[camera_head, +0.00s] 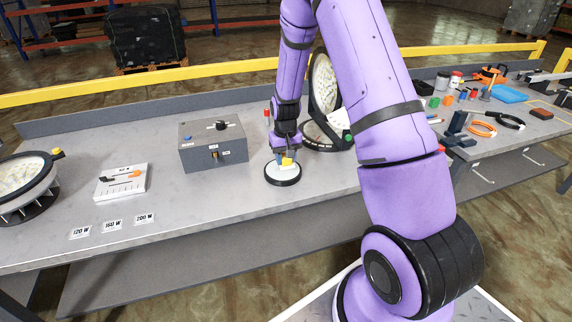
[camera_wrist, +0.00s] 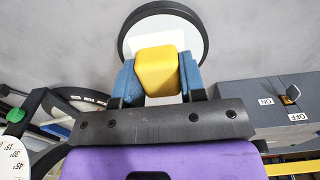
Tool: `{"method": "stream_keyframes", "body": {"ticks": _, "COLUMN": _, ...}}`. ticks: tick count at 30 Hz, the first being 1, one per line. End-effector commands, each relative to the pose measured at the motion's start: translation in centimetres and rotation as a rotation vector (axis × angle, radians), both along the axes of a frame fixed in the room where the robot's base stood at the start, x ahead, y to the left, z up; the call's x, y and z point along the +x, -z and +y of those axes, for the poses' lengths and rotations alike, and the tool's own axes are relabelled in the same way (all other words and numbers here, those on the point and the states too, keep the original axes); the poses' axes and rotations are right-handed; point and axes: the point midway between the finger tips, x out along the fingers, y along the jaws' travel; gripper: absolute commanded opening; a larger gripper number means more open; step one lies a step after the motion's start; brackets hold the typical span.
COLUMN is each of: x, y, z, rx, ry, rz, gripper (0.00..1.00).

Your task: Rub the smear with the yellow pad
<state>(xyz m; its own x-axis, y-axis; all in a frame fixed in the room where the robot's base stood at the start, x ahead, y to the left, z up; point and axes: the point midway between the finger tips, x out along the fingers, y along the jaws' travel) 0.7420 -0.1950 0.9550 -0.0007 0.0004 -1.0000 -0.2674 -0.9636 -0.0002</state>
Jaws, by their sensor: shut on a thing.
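The yellow pad (camera_wrist: 158,70) is a small rounded block held between the blue fingertips of my gripper (camera_wrist: 158,80). In the head view the pad (camera_head: 287,161) and my gripper (camera_head: 286,154) are over a round white disc with a black rim (camera_head: 284,182) on the bench. The disc also shows in the wrist view (camera_wrist: 195,42), with a paler squarish patch (camera_wrist: 146,42) partly behind the pad. I cannot tell whether that patch is the smear, or whether the pad touches the disc.
A grey switch box (camera_head: 213,148) stands left of the disc. A large round lamp (camera_head: 324,85) stands behind it, partly hidden by my arm. A white panel (camera_head: 121,182), wattage labels (camera_head: 112,225) and another round lamp (camera_head: 24,178) are farther left. The bench front near the disc is clear.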

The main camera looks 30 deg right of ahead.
Motion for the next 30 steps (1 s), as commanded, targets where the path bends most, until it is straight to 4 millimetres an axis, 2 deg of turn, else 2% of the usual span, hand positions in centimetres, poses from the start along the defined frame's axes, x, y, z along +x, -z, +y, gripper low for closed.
{"method": "stream_keyframes", "body": {"ticks": 10, "x": 0.3, "y": -2.8, "z": 0.0, "rx": -0.001, "ry": -0.001, "rz": -0.002, "gripper": 0.15}}
{"method": "stream_keyframes", "body": {"ticks": 30, "x": 0.2, "y": -2.9, "z": -0.1, "rx": 0.0, "ry": -0.006, "rz": 0.0, "gripper": 0.15}}
